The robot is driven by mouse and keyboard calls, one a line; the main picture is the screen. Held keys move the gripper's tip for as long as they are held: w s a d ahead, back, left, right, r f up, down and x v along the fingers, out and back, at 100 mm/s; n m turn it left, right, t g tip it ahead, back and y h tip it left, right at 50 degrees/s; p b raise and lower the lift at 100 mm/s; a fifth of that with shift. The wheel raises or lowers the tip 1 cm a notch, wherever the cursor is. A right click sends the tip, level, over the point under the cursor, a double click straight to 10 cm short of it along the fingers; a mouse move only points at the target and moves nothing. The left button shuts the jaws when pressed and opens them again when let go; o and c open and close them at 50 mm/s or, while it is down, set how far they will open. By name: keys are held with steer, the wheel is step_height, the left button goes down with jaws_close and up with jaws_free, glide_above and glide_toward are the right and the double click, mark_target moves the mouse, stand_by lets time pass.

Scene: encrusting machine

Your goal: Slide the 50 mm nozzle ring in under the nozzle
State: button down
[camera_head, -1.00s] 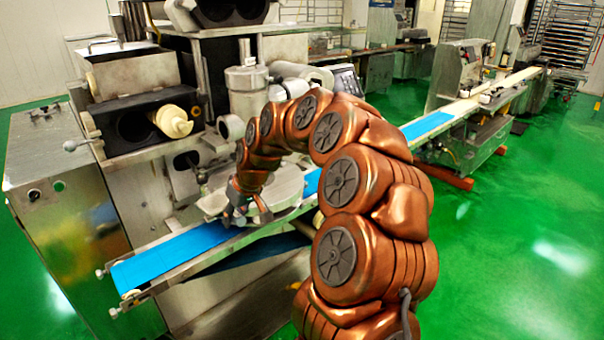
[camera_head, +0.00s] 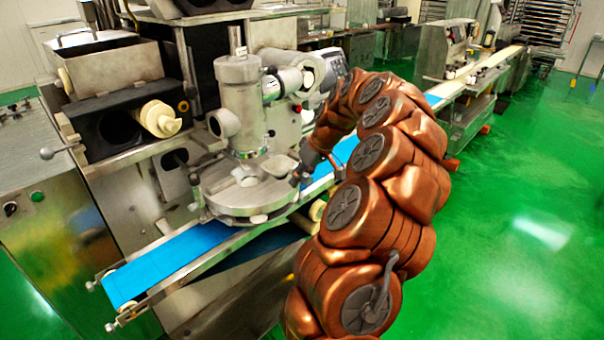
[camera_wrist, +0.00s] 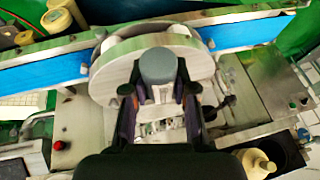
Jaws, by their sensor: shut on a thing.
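The nozzle column (camera_head: 240,105) stands upright on the machine above a round metal plate (camera_head: 240,197). My gripper (camera_head: 304,172) is at the right side of this plate, low beside the column. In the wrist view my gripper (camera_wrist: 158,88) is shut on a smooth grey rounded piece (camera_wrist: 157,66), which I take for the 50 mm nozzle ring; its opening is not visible. A pale dish-like piece (camera_head: 280,166) shows over the plate by my fingertips. In the wrist view the round plate (camera_wrist: 117,68) lies behind the held piece. I cannot tell whether the held piece touches it.
The blue conveyor belt (camera_head: 165,262) runs diagonally under the round plate, and shows in the wrist view (camera_wrist: 40,72). A side pipe (camera_head: 285,83) juts right from the column. A cream auger (camera_head: 160,119) sits in the open machine at left. Green floor is free at right.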

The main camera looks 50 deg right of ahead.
mark_target(285, 166)
steer(key=w, duration=0.1)
steer(key=w+f+p, duration=0.1)
steer(key=shift+w+f, duration=0.25)
steer(key=shift+w, duration=0.05)
steer(key=shift+f+b, duration=0.1)
steer(key=shift+b, duration=0.45)
steer(key=shift+w, duration=0.1)
stand_by(0.3)
steer(key=shift+w, duration=2.25)
steer(key=shift+w, duration=0.1)
steer(key=shift+w+d+p, duration=0.15)
steer(key=shift+w+p, duration=0.25)
steer(key=shift+w, duration=3.45)
steer(key=c, duration=0.8)
jaws_free()
steer(key=shift+c, duration=0.2)
